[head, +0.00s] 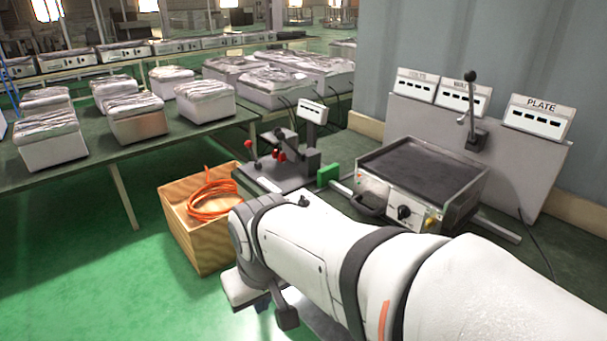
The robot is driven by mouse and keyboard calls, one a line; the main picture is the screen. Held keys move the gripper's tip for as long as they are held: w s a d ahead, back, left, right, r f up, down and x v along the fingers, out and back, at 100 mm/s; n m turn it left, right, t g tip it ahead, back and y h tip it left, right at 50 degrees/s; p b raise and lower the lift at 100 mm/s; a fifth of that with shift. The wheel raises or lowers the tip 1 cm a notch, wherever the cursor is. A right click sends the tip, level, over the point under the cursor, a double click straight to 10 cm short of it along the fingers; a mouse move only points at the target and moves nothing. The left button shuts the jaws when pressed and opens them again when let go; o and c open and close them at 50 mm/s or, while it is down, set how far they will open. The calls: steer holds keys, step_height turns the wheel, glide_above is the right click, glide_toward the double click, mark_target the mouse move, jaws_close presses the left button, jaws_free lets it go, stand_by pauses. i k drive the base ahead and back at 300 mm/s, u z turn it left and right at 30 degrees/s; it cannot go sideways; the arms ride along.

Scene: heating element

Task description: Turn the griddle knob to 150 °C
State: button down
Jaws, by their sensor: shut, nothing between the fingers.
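The griddle (425,166), with a flat dark plate and a metal front, stands on the bench right of centre. Its black knob (404,212) is on the front panel, just above my arm; its dial marks are too small to read. A white display labelled PLATE (538,118) is on the grey panel behind the griddle; its reading is not legible. My arm crosses the foreground from the lower right. My gripper (287,317) hangs at its far end, lower left of the griddle, shut and away from the knob. My own arm partly hides it.
A black lever (470,105) rises behind the griddle, near two more displays. A device with red-knobbed levers (278,160) and a green block (328,174) sit left of the griddle. A wooden box (192,238) with orange cable stands before the bench. Green floor is open at left.

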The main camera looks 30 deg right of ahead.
mark_target(404, 211)
steer(key=z, duration=1.6)
